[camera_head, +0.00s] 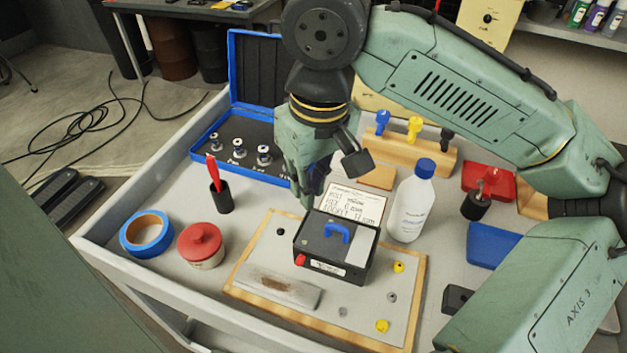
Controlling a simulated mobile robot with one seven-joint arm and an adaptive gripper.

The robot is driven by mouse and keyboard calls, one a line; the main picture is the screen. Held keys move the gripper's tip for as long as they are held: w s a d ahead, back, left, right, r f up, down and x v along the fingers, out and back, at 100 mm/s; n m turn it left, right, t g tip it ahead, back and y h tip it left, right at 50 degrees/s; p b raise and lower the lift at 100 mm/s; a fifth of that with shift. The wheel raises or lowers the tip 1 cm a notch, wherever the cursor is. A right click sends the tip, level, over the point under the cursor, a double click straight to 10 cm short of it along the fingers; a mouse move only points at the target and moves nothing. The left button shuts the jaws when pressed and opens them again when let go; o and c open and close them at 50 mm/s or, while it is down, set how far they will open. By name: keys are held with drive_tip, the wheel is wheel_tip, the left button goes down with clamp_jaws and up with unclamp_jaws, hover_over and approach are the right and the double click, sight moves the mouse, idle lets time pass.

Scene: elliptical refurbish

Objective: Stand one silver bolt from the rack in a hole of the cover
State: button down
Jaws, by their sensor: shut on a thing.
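My gripper (307,195) points down just behind the black box with a blue handle (335,241). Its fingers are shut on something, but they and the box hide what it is. A pale grey panel with a wooden edge (262,252), perhaps the cover, lies under the box. It has a dark round spot (281,231), small grey round spots (391,297) and yellow pieces (382,326). Whether the spots are open holes is unclear. Several silver pieces (238,150) stand in the open blue case (197,150) at the left. No silver bolt is clearly identifiable.
A white bottle with a blue cap (411,203) stands close right of my gripper. A wooden block with coloured knobs (410,152) is behind. A black holder with a red tool (220,195), a red pot (201,245) and blue tape (147,234) stand at the left.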

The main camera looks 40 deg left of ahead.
drive_tip(key=shift+f+b, duration=2.25)
drive_tip(key=shift+f, duration=0.8)
drive_tip(key=shift+f, duration=0.75)
idle(0.5)
drive_tip(key=c, duration=1.6)
unclamp_jaws()
drive_tip(key=shift+o, duration=0.2)
wheel_tip(320, 180, up, 12)
drive_tip(key=d, duration=0.1)
drive_tip(key=shift+s+d, duration=0.2)
drive_tip(key=shift+d, duration=0.05)
